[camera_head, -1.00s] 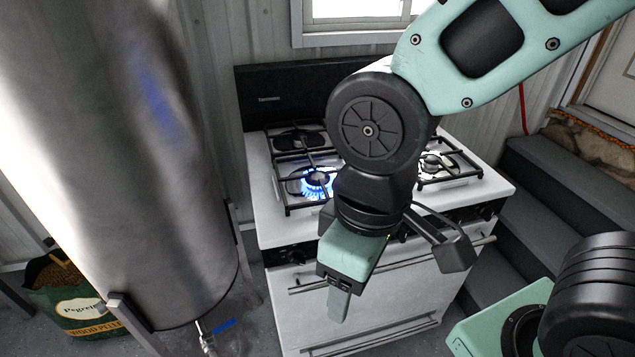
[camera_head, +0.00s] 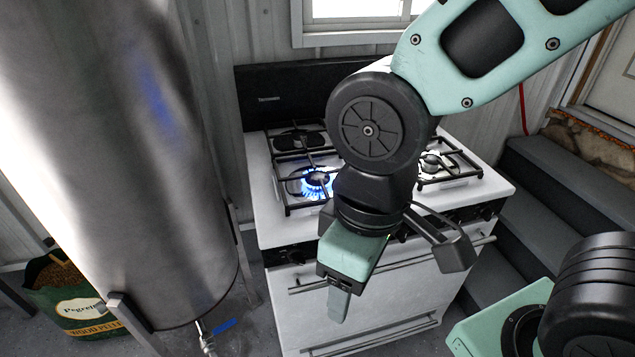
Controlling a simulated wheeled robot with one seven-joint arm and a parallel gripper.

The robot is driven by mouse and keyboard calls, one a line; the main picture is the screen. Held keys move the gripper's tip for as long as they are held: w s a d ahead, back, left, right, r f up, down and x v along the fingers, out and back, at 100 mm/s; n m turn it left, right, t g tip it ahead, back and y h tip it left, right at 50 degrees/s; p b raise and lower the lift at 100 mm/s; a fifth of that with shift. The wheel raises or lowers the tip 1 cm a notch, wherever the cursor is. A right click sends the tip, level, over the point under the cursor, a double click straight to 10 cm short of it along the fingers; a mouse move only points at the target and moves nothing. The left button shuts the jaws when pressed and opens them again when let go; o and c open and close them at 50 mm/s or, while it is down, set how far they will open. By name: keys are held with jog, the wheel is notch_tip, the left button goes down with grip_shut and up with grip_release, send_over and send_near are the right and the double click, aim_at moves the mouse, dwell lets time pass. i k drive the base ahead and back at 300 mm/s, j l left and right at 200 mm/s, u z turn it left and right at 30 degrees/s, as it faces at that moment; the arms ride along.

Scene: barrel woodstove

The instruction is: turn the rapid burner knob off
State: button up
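A white gas stove (camera_head: 345,308) with a black back panel stands in the middle. Its front left burner (camera_head: 316,181) is lit with a blue flame. Black knobs (camera_head: 296,256) show on the front strip at the left, and another knob (camera_head: 487,213) shows at the right end. My arm hides the middle of the strip, and I cannot tell which knob is the rapid burner's. My gripper (camera_head: 339,304) points down in front of the stove, right of the left knobs. Its fingers overlap in this view, so its opening cannot be judged.
A wood pellet bag (camera_head: 75,300) sits on the floor at far left. Grey steps (camera_head: 560,190) rise at the right. An oven handle bar (camera_head: 420,258) crosses the stove front.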

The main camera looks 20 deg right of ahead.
aim_at(296, 255)
jog(key=i+j+z, duration=0.1)
jog(key=j+z, duration=0.2)
jog(key=j, duration=0.8)
jog(key=j+z, duration=0.3)
jog(key=j, duration=0.8)
jog(key=k+j+z, duration=0.25)
jog(key=k+j, duration=0.25)
jog(key=j, duration=0.15)
